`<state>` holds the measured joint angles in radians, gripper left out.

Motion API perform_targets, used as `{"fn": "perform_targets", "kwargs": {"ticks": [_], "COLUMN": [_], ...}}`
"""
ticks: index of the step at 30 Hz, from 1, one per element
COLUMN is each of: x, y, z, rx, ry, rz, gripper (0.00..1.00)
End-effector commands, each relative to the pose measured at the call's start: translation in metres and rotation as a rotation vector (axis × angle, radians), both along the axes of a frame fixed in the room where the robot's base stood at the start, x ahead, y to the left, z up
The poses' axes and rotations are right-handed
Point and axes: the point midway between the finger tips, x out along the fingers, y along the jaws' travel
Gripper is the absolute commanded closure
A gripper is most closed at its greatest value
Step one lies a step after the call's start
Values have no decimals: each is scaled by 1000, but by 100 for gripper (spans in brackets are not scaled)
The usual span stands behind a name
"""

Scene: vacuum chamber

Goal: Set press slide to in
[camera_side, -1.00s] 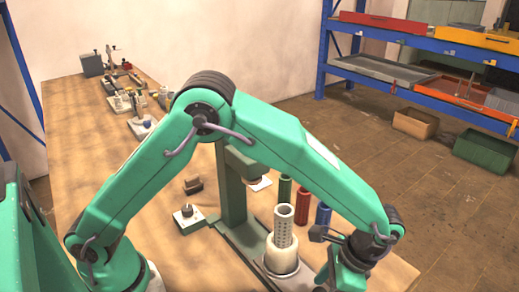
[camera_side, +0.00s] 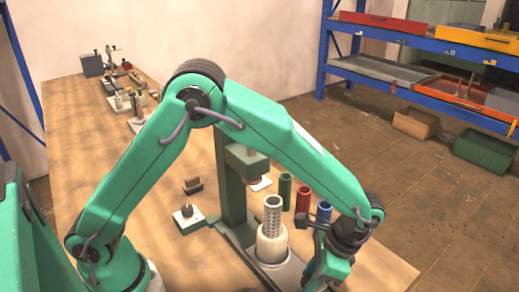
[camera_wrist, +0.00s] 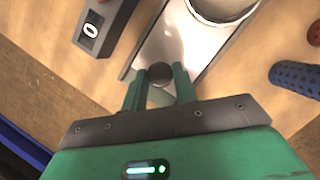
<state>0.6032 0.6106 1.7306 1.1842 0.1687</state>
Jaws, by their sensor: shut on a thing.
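The press has a green column (camera_side: 230,180) with an overhanging head (camera_side: 247,163). Its pale metal slide (camera_side: 290,272) sits low in front and carries a white cup (camera_side: 271,243) with an upright perforated metal tube (camera_side: 272,213). The tube stands in front of the head, to its right in the side view. In the wrist view the slide (camera_wrist: 172,42) ends near me with a dark round knob (camera_wrist: 160,72). My gripper (camera_wrist: 158,80) is shut on this knob, one finger on each side. In the side view my fingertips are hidden.
Green (camera_side: 285,188), red (camera_side: 302,198) and blue (camera_side: 323,211) cylinders stand right of the press; the blue one is close in the wrist view (camera_wrist: 297,77). A small block with a knob (camera_side: 188,218) sits left. A dark block marked 0 (camera_wrist: 92,29) lies beside the slide.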

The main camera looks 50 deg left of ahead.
Motion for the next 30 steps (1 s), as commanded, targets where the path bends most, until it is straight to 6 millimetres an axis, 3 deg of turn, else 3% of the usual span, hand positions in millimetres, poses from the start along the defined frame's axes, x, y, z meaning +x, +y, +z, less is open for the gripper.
{"fn": "perform_targets", "kwargs": {"ticks": [9, 10, 12, 23, 30], "x": [-2, -2, -2, -1, 5], "y": [2, 2, 2, 1, -2], "z": [0, 0, 0, 1, 15], "rx": [4, 4, 4, 1, 0], "ry": [7, 7, 6, 3, 1], "rz": [-1, -1, -1, 0, 0], "gripper": [100, 66, 52, 50, 50]}}
